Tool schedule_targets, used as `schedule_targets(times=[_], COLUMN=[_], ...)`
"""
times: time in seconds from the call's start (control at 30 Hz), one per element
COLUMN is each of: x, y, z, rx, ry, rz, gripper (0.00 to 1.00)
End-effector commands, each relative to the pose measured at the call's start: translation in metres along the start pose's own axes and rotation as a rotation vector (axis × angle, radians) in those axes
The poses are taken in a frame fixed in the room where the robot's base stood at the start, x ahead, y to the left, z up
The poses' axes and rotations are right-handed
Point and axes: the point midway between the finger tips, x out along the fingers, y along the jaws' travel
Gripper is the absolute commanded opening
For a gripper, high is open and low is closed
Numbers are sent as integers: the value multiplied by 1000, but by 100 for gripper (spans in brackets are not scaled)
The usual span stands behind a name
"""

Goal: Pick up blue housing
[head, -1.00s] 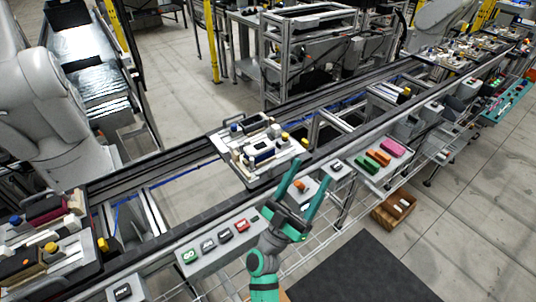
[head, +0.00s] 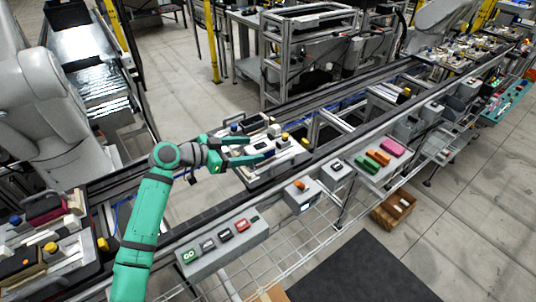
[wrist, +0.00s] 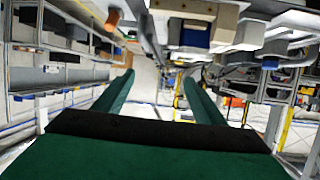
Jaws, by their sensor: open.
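The pallet fixture (head: 297,158) sits on the conveyor rail in the middle of the head view. The blue housing (head: 258,150) lies among pale parts on it, partly covered by my fingers. In the wrist view, a blue block (wrist: 196,34) in a pale holder at the top looks like this housing. My gripper (head: 261,148) is open and empty, its fingers reaching rightward across the pallet in the head view. The wrist view shows the fingers (wrist: 158,78) apart with nothing between them. I cannot tell the height of the fingers over the housing.
A button box (head: 222,240) stands along the near rail. Green, orange and pink blocks (head: 392,148) lie on a side shelf to the right. Another loaded pallet (head: 45,240) is at the left. A large white arm (head: 45,110) stands behind the conveyor.

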Motion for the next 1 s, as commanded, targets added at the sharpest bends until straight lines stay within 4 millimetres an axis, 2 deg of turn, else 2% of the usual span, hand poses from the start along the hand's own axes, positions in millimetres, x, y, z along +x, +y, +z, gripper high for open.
schedule_targets(times=[0.03, 0.1, 0.2, 0.3, 0.47, 0.63, 0.87, 1.0], x=[-13, -25, -36, -37, -20, 6, 25, 46], y=[-12, -24, -34, -37, -39, -40, -42, -43], z=[8, 16, 24, 28, 30, 33, 35, 35], rx=[-13, -31, -49, -57, -58, -57, -57, -57], ry=[-52, -104, -151, -167, -168, -167, -166, -166], rz=[-22, -44, -65, -73, -73, -71, -71, -70], gripper=[64, 64, 64, 64, 64, 64, 64, 64])
